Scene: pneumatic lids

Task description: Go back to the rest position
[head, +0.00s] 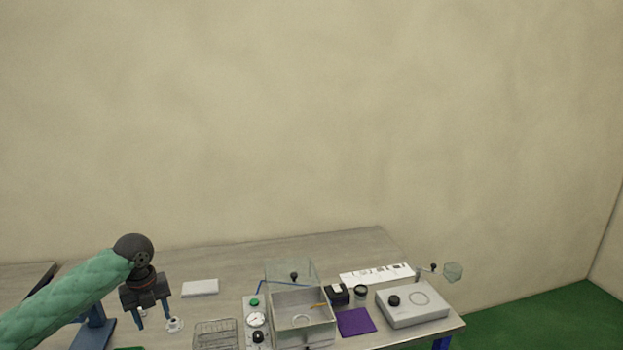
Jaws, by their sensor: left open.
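My left gripper (154,317) hangs over the left part of the grey table (343,244), at the end of my green-sleeved arm. Its two blue fingers point down and stand apart, with nothing visible between them. A small white round piece (174,324) shows just right of the right finger; I cannot tell whether they touch. A box with a clear lid (290,270) stands near the middle of the table, and the lid is raised at its back. My right gripper is not in view.
A wire basket (215,334), a panel with a gauge (256,320) and a white block (200,288) are near the gripper. A purple mat (356,322) and a white device with a black knob (412,305) are to the right. The table's back strip is mostly clear.

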